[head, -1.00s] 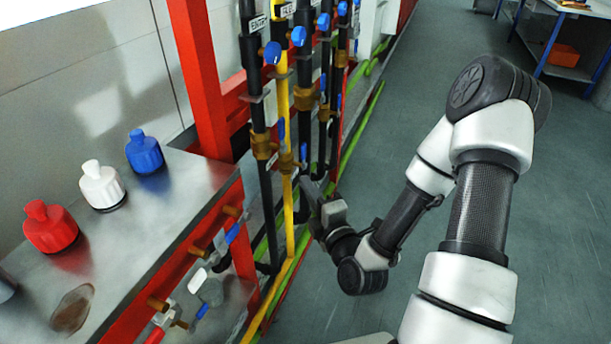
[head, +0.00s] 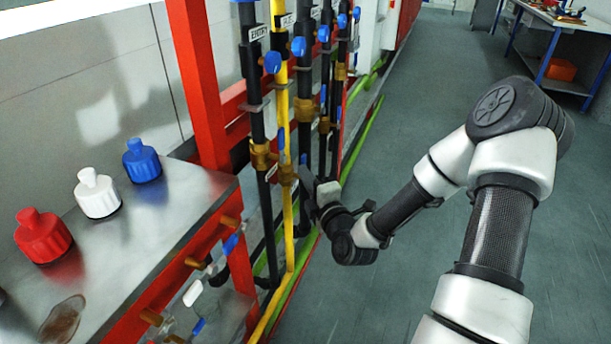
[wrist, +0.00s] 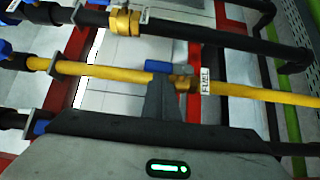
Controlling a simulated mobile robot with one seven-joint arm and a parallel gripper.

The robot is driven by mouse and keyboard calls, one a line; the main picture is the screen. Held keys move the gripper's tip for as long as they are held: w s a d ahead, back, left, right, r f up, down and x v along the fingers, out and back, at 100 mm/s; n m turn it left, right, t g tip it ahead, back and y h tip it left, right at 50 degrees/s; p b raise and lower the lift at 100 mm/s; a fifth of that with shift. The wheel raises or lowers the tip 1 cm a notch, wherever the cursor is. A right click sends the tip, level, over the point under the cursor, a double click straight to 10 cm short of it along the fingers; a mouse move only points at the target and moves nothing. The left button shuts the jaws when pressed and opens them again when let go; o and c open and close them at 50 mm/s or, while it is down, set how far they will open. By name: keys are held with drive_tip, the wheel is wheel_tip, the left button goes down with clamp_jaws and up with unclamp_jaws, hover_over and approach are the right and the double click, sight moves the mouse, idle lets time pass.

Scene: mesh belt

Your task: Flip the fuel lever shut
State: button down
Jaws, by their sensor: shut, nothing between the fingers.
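The yellow fuel pipe (head: 288,230) runs upright among black pipes in the head view and crosses the wrist view (wrist: 110,72). Its brass valve (head: 287,173) also shows in the wrist view (wrist: 183,83), beside a white FUEL label (wrist: 206,81). The blue fuel lever (head: 281,138) lies roughly along the pipe; in the wrist view its blue handle (wrist: 164,67) is partly hidden behind my fingers. My gripper (head: 303,178) is shut and empty, close to the valve. In the wrist view its fingertips (wrist: 161,80) overlap the lever and pipe; I cannot tell whether they touch.
Black pipes with brass valves and blue handles (head: 272,62) stand close on both sides. A steel bench (head: 185,205) with red, white and blue capped bottles is at left. A red post (head: 200,90) stands behind.

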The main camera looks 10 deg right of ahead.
drive_tip(key=shift+r, duration=0.1)
drive_tip(key=shift+w+r+m+g, duration=0.1)
drive_tip(key=shift+m+g, duration=0.3)
